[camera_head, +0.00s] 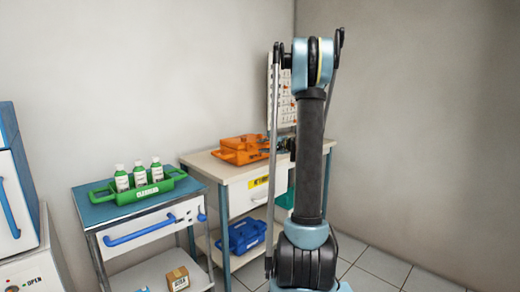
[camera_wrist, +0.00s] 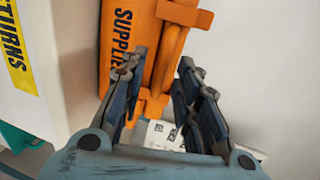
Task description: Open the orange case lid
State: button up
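The orange case (camera_head: 240,149) lies low on the white-topped workbench in the head view, and its lid looks shut. In the wrist view the case (camera_wrist: 118,60) fills the upper middle, with black lettering that begins "SUPPLIE". An orange handle bar (camera_wrist: 170,52) runs along its right side. My gripper (camera_wrist: 163,60) is open, with one finger on each side of the handle bar's line in the picture. I cannot tell whether the fingers touch it. In the head view my arm and the case's right side overlap, and the gripper is mostly hidden.
A blue-topped cart (camera_head: 120,206) stands left of the workbench (camera_head: 215,168), holding a green caddy (camera_head: 148,191) with white bottles. A blue case (camera_head: 243,236) sits on the workbench's lower shelf. A pegboard (camera_head: 284,95) rises behind. The floor (camera_head: 385,270) at right is clear.

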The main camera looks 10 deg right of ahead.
aim_at(248, 142)
jog(key=shift+x, duration=1.65)
grip_shut()
